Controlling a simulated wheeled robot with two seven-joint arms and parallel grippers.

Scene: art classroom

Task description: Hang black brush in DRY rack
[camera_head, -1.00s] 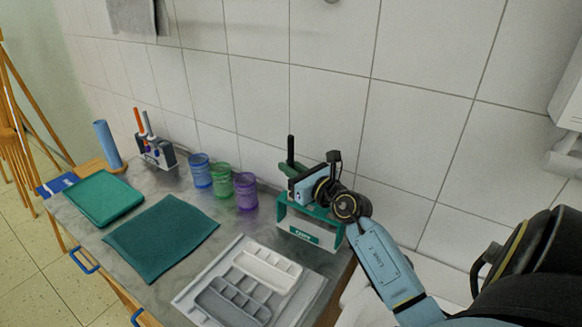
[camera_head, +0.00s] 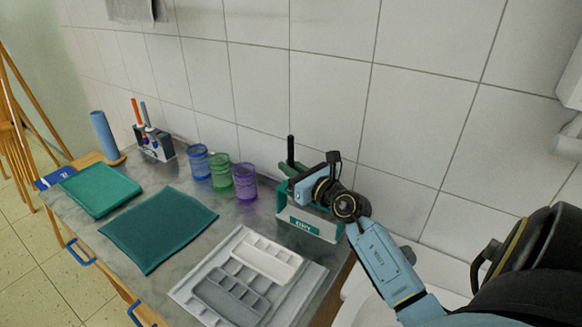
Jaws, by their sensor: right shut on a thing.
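The DRY rack (camera_head: 318,227), a green and white stand with a label on its front, stands at the right end of the counter near the tiled wall. My right gripper (camera_head: 289,187) is at the top left of the rack, shut on the black brush (camera_head: 291,148). The brush is upright with its dark handle pointing up. Its lower part is hidden behind the gripper and rack, so I cannot tell whether it sits in a slot. My left gripper is not in view.
Blue, green (camera_head: 220,172) and purple (camera_head: 245,182) cups stand left of the rack. A grey-white tray (camera_head: 184,294) lies in front. A teal mat (camera_head: 158,228), a green tray (camera_head: 100,190) and a brush holder (camera_head: 155,148) are further left.

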